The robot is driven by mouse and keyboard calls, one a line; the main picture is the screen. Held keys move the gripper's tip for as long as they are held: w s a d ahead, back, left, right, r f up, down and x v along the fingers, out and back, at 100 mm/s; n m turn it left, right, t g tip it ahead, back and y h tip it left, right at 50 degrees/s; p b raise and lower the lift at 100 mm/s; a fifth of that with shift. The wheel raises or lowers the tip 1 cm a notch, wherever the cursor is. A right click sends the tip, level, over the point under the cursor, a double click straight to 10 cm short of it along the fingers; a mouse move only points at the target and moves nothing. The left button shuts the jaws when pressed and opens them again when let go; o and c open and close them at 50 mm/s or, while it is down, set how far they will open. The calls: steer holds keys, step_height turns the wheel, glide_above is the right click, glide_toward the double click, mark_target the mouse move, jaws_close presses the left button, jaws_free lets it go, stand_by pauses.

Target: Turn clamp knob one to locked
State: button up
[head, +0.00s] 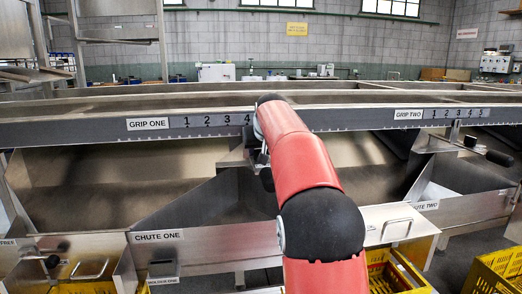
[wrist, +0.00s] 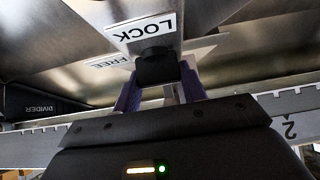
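Clamp knob one (wrist: 157,68) is a black block-shaped knob in the middle of the wrist view, directly by a white LOCK label (wrist: 145,27). A FREE label (wrist: 108,62) lies to its left, and both labels appear upside down. The purple fingers of my gripper (wrist: 158,88) stand on both sides of the knob, close against it with no clear gap. In the head view my red arm reaches to the GRIP ONE rail (head: 190,122) near its numbered scale. The arm hides most of my gripper and the knob there.
The GRIP TWO rail (head: 450,113) with its own clamp and black handle (head: 500,158) is at the right. The CHUTE ONE panel (head: 158,236) is below on the left. Yellow crates (head: 497,270) stand low at the right. A DIVIDER bar (wrist: 38,107) shows in the wrist view.

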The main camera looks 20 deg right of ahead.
steer(key=c, duration=0.4)
steer(key=shift+a+m+h, duration=0.1)
steer(key=shift+m+h, duration=0.2)
steer(key=shift+m, duration=0.1)
steer(key=shift+m+h, duration=0.4)
steer(key=shift+m, duration=0.1)
steer(key=m+g+h, duration=0.1)
steer(key=m+h, duration=0.1)
steer(key=m, duration=0.1)
steer(key=shift+w+m+g, duration=0.1)
steer(key=shift+m+g, duration=0.2)
steer(key=shift+g, duration=0.1)
steer(key=m+g+h, duration=0.1)
steer(key=m, duration=0.1)
steer(key=m+g+h, duration=0.1)
steer(key=m, duration=0.1)
steer(key=shift+m+g+h, duration=0.4)
steer(key=shift+m, duration=0.3)
